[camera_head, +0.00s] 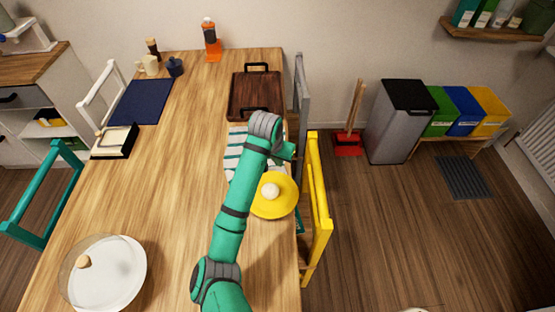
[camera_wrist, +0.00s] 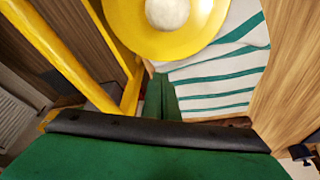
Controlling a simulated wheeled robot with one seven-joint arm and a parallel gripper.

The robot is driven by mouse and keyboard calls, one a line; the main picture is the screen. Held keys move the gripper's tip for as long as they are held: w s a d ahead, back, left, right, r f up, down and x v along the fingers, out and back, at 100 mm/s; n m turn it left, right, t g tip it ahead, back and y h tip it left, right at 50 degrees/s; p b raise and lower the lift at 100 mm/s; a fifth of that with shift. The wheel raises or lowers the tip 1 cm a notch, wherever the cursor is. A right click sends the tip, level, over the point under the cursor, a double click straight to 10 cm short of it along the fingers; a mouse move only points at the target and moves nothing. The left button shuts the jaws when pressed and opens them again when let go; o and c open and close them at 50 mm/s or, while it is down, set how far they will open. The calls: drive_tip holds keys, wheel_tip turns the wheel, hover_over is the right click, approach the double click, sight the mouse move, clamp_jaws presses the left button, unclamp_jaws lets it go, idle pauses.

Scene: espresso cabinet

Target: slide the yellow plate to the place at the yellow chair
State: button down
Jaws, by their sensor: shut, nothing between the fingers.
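The yellow plate (camera_head: 284,206) lies on the wooden table at its right edge, directly beside the yellow chair (camera_head: 319,200). A round white item (camera_head: 270,190) sits on the plate. In the wrist view the plate (camera_wrist: 205,38) is at the top, and the chair (camera_wrist: 62,50) is at the left. My gripper (camera_wrist: 161,82) is shut and empty, just off the plate's rim, beside the striped cloth (camera_wrist: 220,80). I cannot tell whether it touches the plate. In the head view my arm hides most of the gripper and the plate's left rim.
The white and green striped cloth (camera_head: 236,143) lies partly under my arm. A dark wooden tray (camera_head: 255,92) stands behind it, with a grey chair (camera_head: 301,95) alongside. The table's middle left is clear.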

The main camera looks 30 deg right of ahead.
drive_tip(key=x, duration=0.6)
drive_tip(key=shift+w+d+f, duration=0.1)
drive_tip(key=shift+d+f, duration=0.1)
drive_tip(key=shift+f, duration=0.15)
